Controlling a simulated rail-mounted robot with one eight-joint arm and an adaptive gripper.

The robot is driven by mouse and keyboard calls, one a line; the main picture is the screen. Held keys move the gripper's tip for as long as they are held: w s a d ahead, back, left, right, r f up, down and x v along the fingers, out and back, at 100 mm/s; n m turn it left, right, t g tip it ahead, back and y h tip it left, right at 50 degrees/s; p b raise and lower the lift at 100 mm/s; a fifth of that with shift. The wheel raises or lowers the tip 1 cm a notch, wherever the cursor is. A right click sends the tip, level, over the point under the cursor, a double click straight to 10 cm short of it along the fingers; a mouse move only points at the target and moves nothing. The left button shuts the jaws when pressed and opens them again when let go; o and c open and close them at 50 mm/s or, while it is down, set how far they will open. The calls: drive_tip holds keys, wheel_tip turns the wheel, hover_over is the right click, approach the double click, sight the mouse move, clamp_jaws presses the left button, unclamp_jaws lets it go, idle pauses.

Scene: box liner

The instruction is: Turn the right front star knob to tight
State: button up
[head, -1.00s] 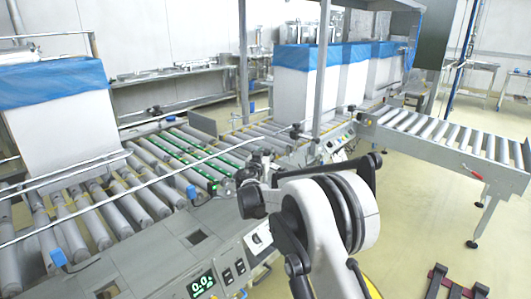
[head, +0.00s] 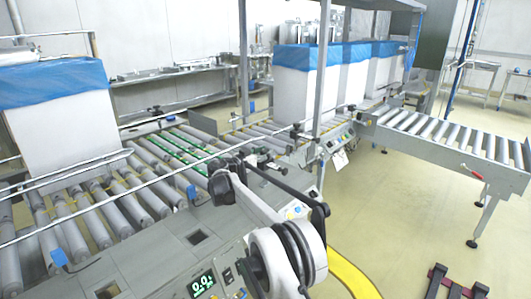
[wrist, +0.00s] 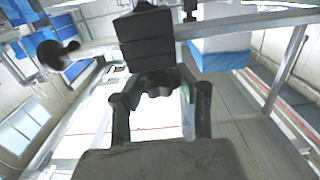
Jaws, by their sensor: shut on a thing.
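In the wrist view a dark rounded knob (wrist: 158,82) sits under a black block (wrist: 150,40), between the two fingers of my gripper (wrist: 158,90). The fingers are closed on its sides. The knob's star outline and any tight mark cannot be made out. In the head view my arm reaches over the front edge of the roller conveyor (head: 150,225). My gripper and the held knob cannot be told apart there from the dark arm parts and rail clamps.
A second black knob (wrist: 55,55) shows at left in the wrist view. Long guide rails (head: 90,214) run over the rollers. A white box with a blue liner (head: 60,125) stands at left. A control panel with a display (head: 202,284) is along the front. Floor at right is mostly clear.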

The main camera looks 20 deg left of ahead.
idle(0.4)
drive_tip(key=o, duration=1.2)
drive_tip(key=shift+o, duration=0.2)
drive_tip(key=v, duration=1.2)
